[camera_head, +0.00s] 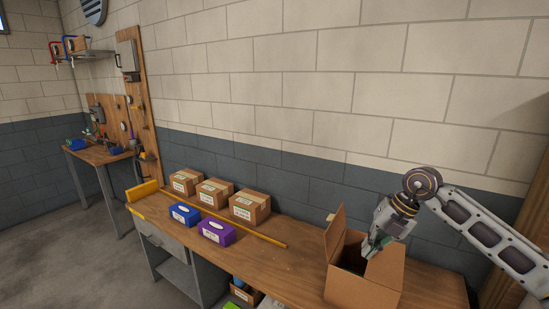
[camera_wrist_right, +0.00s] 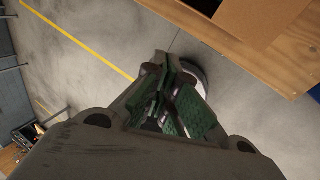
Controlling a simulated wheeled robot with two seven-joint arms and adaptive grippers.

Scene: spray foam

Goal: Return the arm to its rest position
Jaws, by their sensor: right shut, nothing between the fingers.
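My right gripper (camera_head: 373,246) is on the right in the head view, its fingertips overlapping the opening of a cardboard box in the picture. It is shut and empty. In the right wrist view its green-padded fingers (camera_wrist_right: 178,105) are close together with grey floor behind them, so it seems to be off the table's edge rather than inside the box. My right arm comes in from the right edge. My left gripper is not in view.
The open cardboard box (camera_head: 362,291) stands on the wooden workbench (camera_head: 288,263). The wrist view shows the table edge (camera_wrist_right: 245,62) at upper right.

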